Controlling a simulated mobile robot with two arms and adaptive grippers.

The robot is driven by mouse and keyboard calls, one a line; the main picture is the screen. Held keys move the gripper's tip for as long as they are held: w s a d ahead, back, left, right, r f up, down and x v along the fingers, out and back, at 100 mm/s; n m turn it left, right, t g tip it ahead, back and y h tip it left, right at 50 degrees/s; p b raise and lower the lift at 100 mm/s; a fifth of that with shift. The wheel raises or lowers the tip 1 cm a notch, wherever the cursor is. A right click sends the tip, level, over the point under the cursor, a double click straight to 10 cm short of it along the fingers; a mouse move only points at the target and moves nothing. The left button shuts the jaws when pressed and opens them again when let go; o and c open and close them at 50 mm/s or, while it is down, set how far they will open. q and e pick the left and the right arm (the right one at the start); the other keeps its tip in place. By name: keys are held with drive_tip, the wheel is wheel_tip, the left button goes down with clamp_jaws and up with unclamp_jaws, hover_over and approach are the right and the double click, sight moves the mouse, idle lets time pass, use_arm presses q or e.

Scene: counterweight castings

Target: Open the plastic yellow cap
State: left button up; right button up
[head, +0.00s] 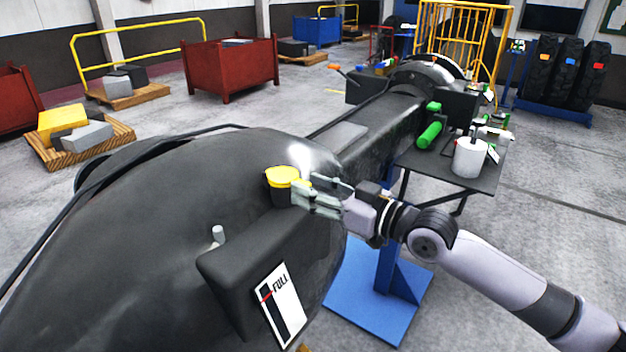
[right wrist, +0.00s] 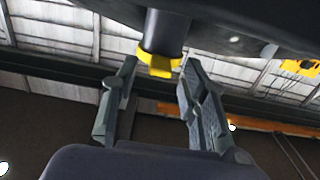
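The yellow cap (head: 283,175) sits on a short black neck (head: 281,195) on top of the big dark casting (head: 150,215). In the right wrist view the cap (right wrist: 160,62) and its black neck (right wrist: 166,30) appear upside down. My right gripper (head: 304,192) is just right of the cap in the head view. Its two fingers are spread and empty. In the right wrist view the cap lies between and slightly beyond the fingertips, with a gap visible on each side. Contact cannot be told from the head view. My left gripper is not in view.
A pale peg (head: 218,236) stands on the casting, near a label reading FULL (head: 281,304). A dark side table (head: 470,172) carries a white canister (head: 470,158). A blue stand (head: 375,290) is below my right arm. Red bins (head: 230,68) stand farther back.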

drive_tip(key=shift+w+a, duration=0.1)
drive_tip(key=shift+a, duration=0.05)
clamp_jaws()
idle(0.5)
idle(0.4)
